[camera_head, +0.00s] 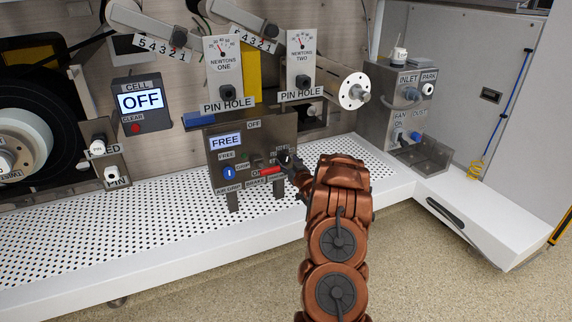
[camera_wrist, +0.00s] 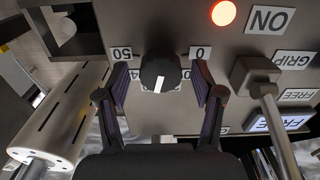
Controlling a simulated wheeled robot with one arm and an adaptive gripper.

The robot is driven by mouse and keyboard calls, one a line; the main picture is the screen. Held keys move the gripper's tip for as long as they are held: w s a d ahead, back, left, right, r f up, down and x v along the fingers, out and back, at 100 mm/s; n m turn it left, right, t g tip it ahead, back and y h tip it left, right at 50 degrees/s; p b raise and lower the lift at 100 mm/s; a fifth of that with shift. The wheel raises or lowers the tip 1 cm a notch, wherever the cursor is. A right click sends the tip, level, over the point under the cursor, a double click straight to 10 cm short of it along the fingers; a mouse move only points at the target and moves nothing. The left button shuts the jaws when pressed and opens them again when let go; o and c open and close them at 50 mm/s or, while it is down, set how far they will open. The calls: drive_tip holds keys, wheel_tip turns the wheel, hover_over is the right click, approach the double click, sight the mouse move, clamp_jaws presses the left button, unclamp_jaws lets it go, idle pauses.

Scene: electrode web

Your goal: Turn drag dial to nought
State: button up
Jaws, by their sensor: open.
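The dark round dial (camera_wrist: 160,68) sits on the grey control panel (camera_wrist: 215,50), seen upside down in the wrist view. Its white pointer mark points down in that picture, between a "50" label (camera_wrist: 121,53) on the left and a "0" label (camera_wrist: 200,52) on the right. Another label behind the dial is partly hidden. My gripper (camera_wrist: 160,90) is open, with one finger either side of the dial; I cannot tell whether they touch it. In the head view my gripper (camera_head: 291,168) is at the right of the panel (camera_head: 225,168) and partly hides the dial.
Beside the dial are a lever (camera_wrist: 258,80) and a lit red lamp (camera_wrist: 223,13). A slotted roller (camera_wrist: 62,112) is at the left of the wrist view. In the head view, a red handle (camera_head: 270,170) is close to my gripper. The perforated white deck (camera_head: 150,222) is mostly clear.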

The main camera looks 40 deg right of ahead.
drive_tip(key=shift+w+d, duration=0.1)
drive_tip(key=shift+w, duration=0.4)
drive_tip(key=shift+c, duration=0.2)
drive_tip(key=c, duration=1.1)
